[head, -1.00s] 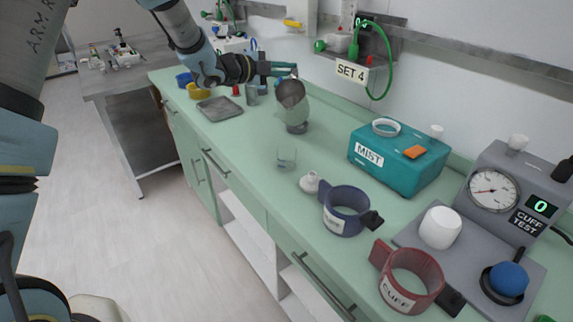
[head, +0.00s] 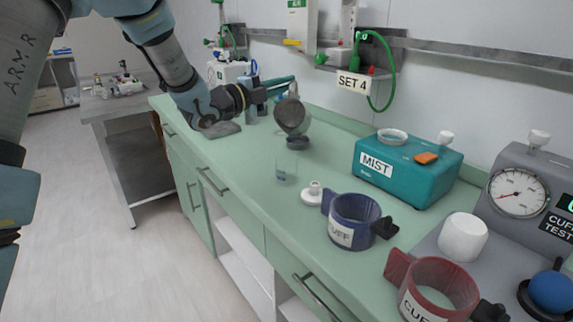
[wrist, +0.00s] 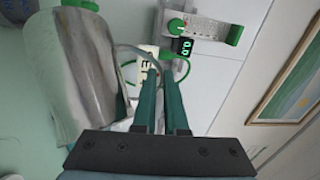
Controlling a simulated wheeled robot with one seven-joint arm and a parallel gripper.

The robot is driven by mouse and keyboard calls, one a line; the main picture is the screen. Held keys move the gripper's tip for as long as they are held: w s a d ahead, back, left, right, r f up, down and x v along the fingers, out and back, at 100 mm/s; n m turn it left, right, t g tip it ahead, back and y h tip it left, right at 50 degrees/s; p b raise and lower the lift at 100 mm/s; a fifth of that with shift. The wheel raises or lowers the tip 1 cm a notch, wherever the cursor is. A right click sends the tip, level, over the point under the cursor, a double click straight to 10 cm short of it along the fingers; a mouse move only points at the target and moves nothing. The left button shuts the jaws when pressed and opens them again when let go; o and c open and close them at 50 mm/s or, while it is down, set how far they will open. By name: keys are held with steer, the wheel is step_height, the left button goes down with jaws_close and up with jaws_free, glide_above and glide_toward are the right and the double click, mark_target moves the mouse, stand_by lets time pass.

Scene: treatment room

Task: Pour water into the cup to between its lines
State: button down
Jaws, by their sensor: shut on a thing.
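A grey metal jug (head: 292,117) hangs above the green counter, tilted, with its dark mouth turned towards the head camera. My gripper (head: 290,86) is shut on its handle. In the wrist view the jug (wrist: 78,75) fills the left side, and its thin handle runs to my gripper's closed fingers (wrist: 160,90). A small clear cup (head: 286,167) stands upright on the counter, below and in front of the jug in the head view, apart from it. A faint bluish layer shows low in the cup. Its lines are too small to read, and no stream of water shows.
A dark round item (head: 297,143) sits behind the cup. A white knobbed piece (head: 313,193), a blue cuff (head: 353,220), a red cuff (head: 437,290) and the teal MIST box (head: 408,168) stand to the right.

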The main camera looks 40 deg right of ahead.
steer(key=shift+s+a+f+b, duration=0.15)
steer(key=shift+f+b, duration=0.2)
steer(key=shift+b, duration=0.1)
steer(key=shift+s+a+f+m+h+b, duration=0.3)
steer(key=shift+a+f+m+h+b, duration=0.25)
steer(key=shift+b, duration=0.6)
steer(key=shift+s+a+r+m+g+h+b, duration=0.15)
steer(key=shift+s+a+m+g+h+b, duration=0.4)
steer(key=shift+b, duration=1.65)
steer(key=shift+s+b, duration=0.1)
steer(key=shift+b, duration=0.45)
